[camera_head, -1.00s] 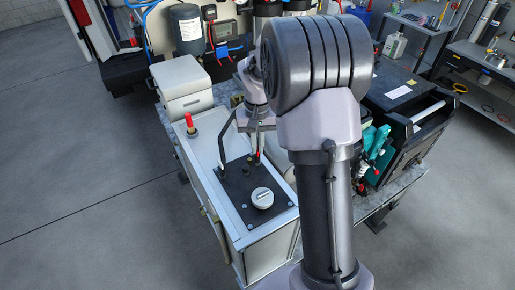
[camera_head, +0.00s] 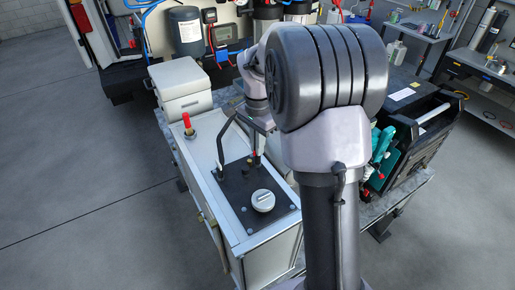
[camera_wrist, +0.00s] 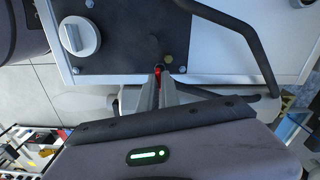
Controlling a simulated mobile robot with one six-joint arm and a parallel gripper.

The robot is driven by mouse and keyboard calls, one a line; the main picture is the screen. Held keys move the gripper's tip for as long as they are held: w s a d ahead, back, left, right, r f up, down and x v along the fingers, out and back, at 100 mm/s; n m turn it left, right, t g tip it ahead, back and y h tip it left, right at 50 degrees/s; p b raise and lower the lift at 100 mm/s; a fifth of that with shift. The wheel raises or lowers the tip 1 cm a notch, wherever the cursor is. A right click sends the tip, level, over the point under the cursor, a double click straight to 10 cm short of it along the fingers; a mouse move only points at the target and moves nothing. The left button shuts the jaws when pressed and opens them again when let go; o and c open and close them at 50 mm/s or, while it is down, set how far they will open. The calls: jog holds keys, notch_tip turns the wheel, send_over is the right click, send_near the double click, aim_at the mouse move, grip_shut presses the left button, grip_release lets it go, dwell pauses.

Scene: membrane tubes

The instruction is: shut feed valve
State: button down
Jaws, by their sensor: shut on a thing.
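A black plate (camera_head: 232,193) on top of a white cabinet carries a round white knob (camera_head: 263,200) and a bent black handle bar. The plate and the white knob (camera_wrist: 79,36) also show in the wrist view. My gripper (camera_wrist: 161,77) is at the plate's edge, its two grey fingers shut on a small red-tipped lever (camera_wrist: 158,70). Most of the lever is hidden between the fingers. In the head view my gripper (camera_head: 256,150) is above the plate's far right corner, partly hidden by my own arm. No label shows which part is the feed valve.
A second red-handled fitting (camera_head: 189,130) stands at the cabinet's far left. A pale grey box (camera_head: 181,85) sits behind it. The bent black bar (camera_wrist: 245,30) passes close beside my gripper. A dark case (camera_head: 415,115) stands to the right. Open floor lies left.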

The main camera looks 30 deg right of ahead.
jog(key=shift+m+b, duration=0.45)
jog(key=shift+m, duration=0.75)
jog(key=c, duration=1.6)
grip_release()
jog(key=shift+d, duration=0.1)
notch_tip(320, 180, up, 18)
jog(key=p, duration=0.3)
jog(key=shift+f, duration=0.25)
jog(key=shift+f, duration=0.1)
